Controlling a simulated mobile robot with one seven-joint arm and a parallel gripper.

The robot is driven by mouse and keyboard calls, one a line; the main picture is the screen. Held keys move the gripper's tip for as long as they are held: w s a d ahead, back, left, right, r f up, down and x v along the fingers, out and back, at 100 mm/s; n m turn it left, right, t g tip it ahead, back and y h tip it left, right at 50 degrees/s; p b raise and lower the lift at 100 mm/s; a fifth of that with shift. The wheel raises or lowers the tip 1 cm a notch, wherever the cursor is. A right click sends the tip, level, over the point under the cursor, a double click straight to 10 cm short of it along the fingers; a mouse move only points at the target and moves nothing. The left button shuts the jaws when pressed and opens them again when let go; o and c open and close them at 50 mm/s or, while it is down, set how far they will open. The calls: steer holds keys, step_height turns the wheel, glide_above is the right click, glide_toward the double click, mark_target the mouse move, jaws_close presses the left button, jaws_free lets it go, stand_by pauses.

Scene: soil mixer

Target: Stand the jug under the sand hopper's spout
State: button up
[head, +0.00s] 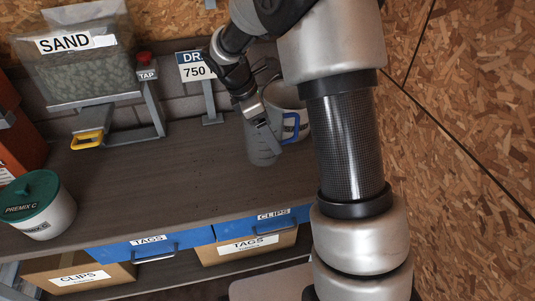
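A clear grey jug (262,153) stands on the bench right of centre. A blue handle (291,128) shows at its right side and appears to belong to it. My gripper (264,123) is at the jug's upper part, its fingers pointing down and overlapping the jug in view. Whether they are closed on its wall cannot be made out. The sand hopper (95,75), a clear bin with a SAND label, is at the back left. Below it are a grey chute (95,118) and a yellow pull (88,140). The spout's opening is hard to make out.
A pale metal container (288,96) stands behind the jug. A sign reading 750 (194,67) stands left of it. A red-topped TAP post (148,95) is beside the hopper. A green-lidded PREMIX C tub (40,205) is front left. The middle bench (165,185) is clear.

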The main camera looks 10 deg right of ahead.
step_height(320, 180, down, 6)
steer(key=shift+r+b, duration=0.1)
steer(key=shift+b, duration=0.6)
steer(key=o, duration=1.1)
